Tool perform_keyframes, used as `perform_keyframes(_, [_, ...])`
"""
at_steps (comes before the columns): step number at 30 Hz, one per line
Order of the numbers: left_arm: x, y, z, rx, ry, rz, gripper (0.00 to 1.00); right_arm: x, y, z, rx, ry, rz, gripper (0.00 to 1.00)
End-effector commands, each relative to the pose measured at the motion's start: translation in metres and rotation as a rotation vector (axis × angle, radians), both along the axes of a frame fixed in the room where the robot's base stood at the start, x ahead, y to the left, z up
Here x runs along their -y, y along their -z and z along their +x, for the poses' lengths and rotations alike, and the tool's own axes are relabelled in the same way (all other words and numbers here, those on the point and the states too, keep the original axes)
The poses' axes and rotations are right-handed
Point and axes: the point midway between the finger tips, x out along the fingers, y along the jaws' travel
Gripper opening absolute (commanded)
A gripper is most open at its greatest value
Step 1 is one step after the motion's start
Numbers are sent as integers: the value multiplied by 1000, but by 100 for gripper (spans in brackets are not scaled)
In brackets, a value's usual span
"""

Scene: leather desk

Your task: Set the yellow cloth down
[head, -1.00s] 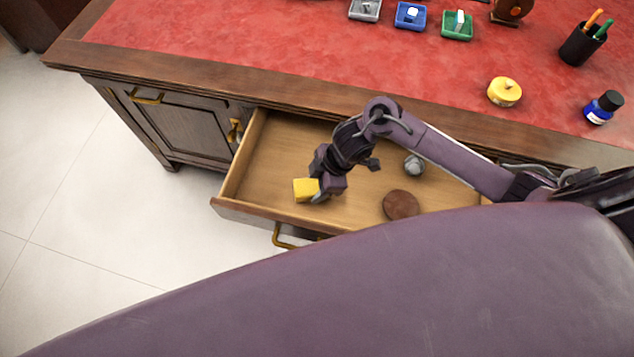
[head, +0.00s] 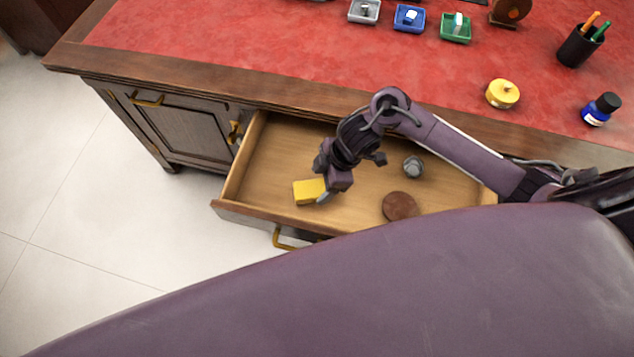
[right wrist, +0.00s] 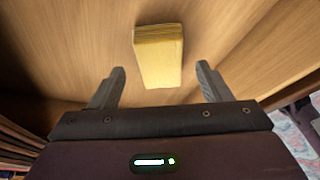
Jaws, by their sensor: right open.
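The yellow cloth (head: 309,191), a folded yellow block, lies on the floor of the open drawer (head: 262,172), near its front left part. It also shows in the right wrist view (right wrist: 158,55), ahead of the fingers. My right gripper (head: 326,196) is right beside the cloth at its right end in the head view. In the right wrist view its two fingers (right wrist: 160,85) are spread wide, with clear gaps to both sides of the cloth. The gripper hides little of the cloth. My left gripper is not in view.
The drawer also holds a brown round object (head: 399,206) and a small grey object (head: 413,166), right of my gripper. On the red desk top (head: 250,50) stand a yellow round tin (head: 502,93), an ink bottle (head: 602,108), a pen cup (head: 580,46) and small trays (head: 409,18).

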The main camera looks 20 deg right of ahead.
Motion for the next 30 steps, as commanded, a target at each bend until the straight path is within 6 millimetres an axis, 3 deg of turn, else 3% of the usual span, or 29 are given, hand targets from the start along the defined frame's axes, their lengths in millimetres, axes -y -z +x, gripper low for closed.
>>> perform_keyframes(6, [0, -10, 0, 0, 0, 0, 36, 19, -48, -2, 5, 0, -2, 71])
perform_keyframes(12, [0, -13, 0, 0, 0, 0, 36, 30, -74, -5, 2, 1, 0, 71])
perform_keyframes(30, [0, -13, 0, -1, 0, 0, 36, 33, -82, -6, 0, 1, 0, 71])
